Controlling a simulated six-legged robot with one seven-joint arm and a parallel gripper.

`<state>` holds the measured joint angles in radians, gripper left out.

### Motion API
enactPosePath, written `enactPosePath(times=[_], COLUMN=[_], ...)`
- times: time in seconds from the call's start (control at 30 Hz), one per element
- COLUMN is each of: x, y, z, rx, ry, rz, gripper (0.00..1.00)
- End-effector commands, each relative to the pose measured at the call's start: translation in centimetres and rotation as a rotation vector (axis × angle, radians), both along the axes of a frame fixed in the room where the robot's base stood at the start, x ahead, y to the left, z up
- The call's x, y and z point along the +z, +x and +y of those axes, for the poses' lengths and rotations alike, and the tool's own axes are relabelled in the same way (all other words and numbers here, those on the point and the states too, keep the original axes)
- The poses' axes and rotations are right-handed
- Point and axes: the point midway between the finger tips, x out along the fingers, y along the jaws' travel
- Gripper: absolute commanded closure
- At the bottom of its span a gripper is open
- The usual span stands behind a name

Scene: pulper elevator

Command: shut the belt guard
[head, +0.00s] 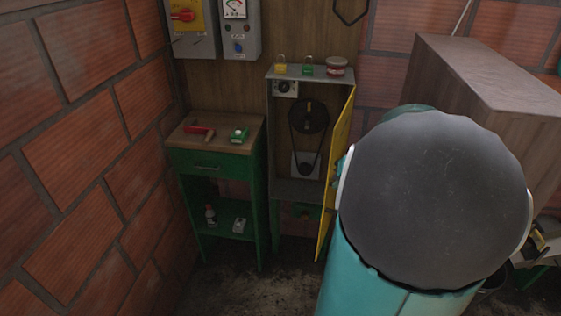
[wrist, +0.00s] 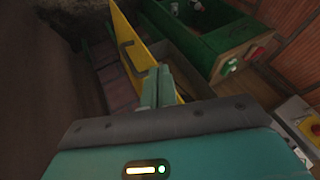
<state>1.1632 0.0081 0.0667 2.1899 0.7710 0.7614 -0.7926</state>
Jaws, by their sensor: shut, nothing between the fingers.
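The belt guard (head: 340,165) is a yellow panel standing wide open at the right side of the grey belt housing (head: 272,150). The pulley and belt (head: 308,117) are exposed inside. In the wrist view the guard (wrist: 133,40) shows a dark bar handle (wrist: 130,57) on its face. My gripper (wrist: 158,72) is shut and empty, with its teal fingers close to the guard and to the right of the handle in the picture. I cannot tell whether they touch the panel.
A green bench (head: 215,165) with a red tool (head: 200,132) stands left of the housing. Brick walls close in at left. A brown cabinet (head: 490,75) stands at right.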

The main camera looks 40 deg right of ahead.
Motion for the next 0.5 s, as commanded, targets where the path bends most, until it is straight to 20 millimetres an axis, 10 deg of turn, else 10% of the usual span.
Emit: enactPosePath(times=[0.2, 0.5], x=[-2.0, -4.5], y=[-4.0, -2.4], z=[-5.5, -6.1], rx=[-0.126, -0.133], ry=[0.014, 0.017], rz=[-0.044, -0.047], gripper=[1.00, 1.00])
